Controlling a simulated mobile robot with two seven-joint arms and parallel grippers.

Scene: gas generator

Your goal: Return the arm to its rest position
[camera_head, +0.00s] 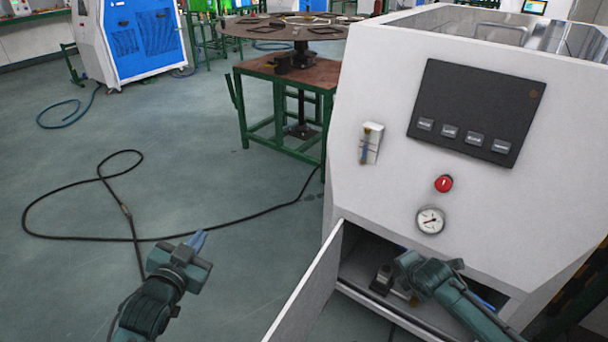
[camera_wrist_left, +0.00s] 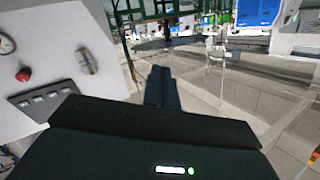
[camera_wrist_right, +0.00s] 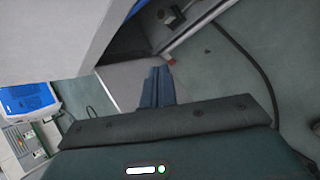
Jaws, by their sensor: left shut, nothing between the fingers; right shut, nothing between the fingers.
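My left gripper (camera_head: 198,241) is over the open floor at the lower left, left of the white generator (camera_head: 385,80). Its blue fingers are shut and empty; they also show shut in the left wrist view (camera_wrist_left: 161,88). My right gripper (camera_head: 405,264) is in front of the generator's open lower compartment (camera_head: 358,260), its arm coming in from the lower right. Its fingers are mostly hidden in the head view; the right wrist view shows them shut and empty (camera_wrist_right: 157,87). The compartment's white door (camera_head: 307,288) stands open to the left.
The generator's front carries a dark panel with several buttons (camera_head: 475,110), a red button (camera_head: 444,183) and a gauge (camera_head: 431,220). A small fitting (camera_head: 382,280) sits inside the compartment. A black cable (camera_head: 70,238) lies on the floor. A green-framed table (camera_head: 290,75) stands behind.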

